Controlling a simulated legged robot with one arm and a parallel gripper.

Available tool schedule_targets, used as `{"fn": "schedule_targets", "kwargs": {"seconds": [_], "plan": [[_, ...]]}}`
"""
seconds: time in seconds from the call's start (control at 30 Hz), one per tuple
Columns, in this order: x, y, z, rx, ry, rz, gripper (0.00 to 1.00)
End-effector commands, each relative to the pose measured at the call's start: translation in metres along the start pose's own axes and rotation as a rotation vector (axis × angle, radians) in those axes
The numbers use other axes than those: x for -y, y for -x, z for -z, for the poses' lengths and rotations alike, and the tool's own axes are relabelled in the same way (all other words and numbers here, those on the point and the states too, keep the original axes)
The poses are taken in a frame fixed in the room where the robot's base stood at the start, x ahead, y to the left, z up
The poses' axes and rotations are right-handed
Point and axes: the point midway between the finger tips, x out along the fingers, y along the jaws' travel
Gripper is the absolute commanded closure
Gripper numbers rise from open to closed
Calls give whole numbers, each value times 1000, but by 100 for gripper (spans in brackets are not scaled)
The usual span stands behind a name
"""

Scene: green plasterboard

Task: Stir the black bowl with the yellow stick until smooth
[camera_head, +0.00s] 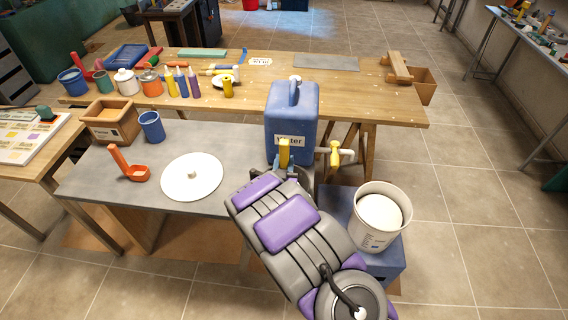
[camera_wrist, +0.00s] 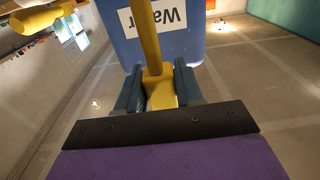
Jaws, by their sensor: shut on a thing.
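My gripper (camera_head: 286,172) is shut on a yellow stick (camera_head: 284,150), in front of the blue water container (camera_head: 290,115). In the wrist view the stick (camera_wrist: 150,42) runs between the two fingers (camera_wrist: 158,88), with its wide end low between them. The container's label (camera_wrist: 160,14) appears upside down behind it. I see no black bowl in either view; my arm covers part of the scene. A white bucket (camera_head: 370,240) with white contents stands on a blue box right of my arm.
A yellow-handled tap (camera_head: 335,153) juts right from the container, close to my gripper. The grey table holds a white disc (camera_head: 192,182), a red scoop (camera_head: 135,172), a blue cup (camera_head: 151,126) and a wooden box (camera_head: 112,132). Bottles and pots line the bench behind. Floor at right is clear.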

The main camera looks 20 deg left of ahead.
Motion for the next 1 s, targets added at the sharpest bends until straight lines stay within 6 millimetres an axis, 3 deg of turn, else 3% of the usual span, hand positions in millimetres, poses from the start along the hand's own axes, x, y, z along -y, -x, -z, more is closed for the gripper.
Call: {"fn": "schedule_targets", "kwargs": {"seconds": [1.0], "plan": [[-2, -3, 78, -5, -3, -1, 100]]}}
